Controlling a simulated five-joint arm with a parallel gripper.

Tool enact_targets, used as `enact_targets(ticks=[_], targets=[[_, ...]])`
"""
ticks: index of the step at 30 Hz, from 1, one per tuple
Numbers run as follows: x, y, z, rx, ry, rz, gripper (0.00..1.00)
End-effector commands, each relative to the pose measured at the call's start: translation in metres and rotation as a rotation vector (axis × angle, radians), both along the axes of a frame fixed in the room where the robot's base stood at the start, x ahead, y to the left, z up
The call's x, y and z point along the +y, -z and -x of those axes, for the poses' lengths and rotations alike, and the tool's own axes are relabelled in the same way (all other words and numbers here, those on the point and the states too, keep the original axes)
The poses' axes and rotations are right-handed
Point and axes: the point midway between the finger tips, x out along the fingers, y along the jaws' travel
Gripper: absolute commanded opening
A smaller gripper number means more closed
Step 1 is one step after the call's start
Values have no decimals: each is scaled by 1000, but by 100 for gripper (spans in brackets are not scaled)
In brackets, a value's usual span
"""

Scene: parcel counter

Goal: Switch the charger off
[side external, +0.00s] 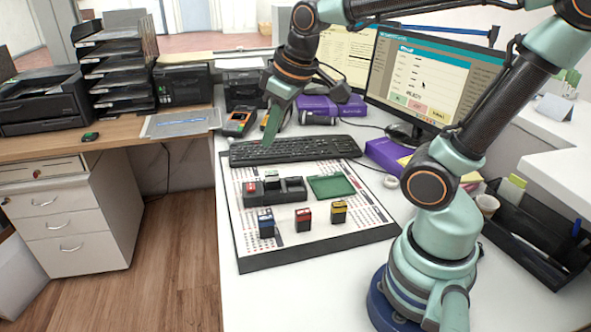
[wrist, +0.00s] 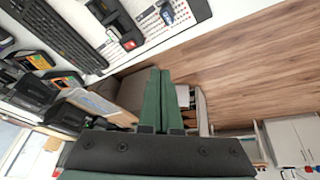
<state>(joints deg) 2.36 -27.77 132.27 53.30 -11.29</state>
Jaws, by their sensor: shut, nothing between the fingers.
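A black charger (side external: 281,191) lies on the white printed mat (side external: 236,228), with a red-topped block (side external: 251,188) at its left end and a small green part (side external: 271,175) at its back edge. In the wrist view the charger (wrist: 113,22) is at the top, partly cut off, with the red-topped block (wrist: 130,43) at its near end. I cannot make out a switch or its position. My gripper (side external: 267,143) is shut and empty, above the keyboard area behind the charger.
Blue (side external: 266,224), red (side external: 303,219) and yellow (side external: 339,211) topped blocks stand in front of the charger. A green tray (side external: 331,187) is to its right. A keyboard (side external: 300,149) lies behind the mat. A monitor (side external: 433,82) stands at the back right.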

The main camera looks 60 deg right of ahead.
Motion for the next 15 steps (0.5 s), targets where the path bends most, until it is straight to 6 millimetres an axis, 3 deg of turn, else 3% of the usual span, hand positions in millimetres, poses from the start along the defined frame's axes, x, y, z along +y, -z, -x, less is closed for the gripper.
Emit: enact_targets(ticks=[8, 15], targets=[[-25, 23, -57, 157, -203, 73, 0], [-51, 65, -100, 280, -391, 100, 0]])
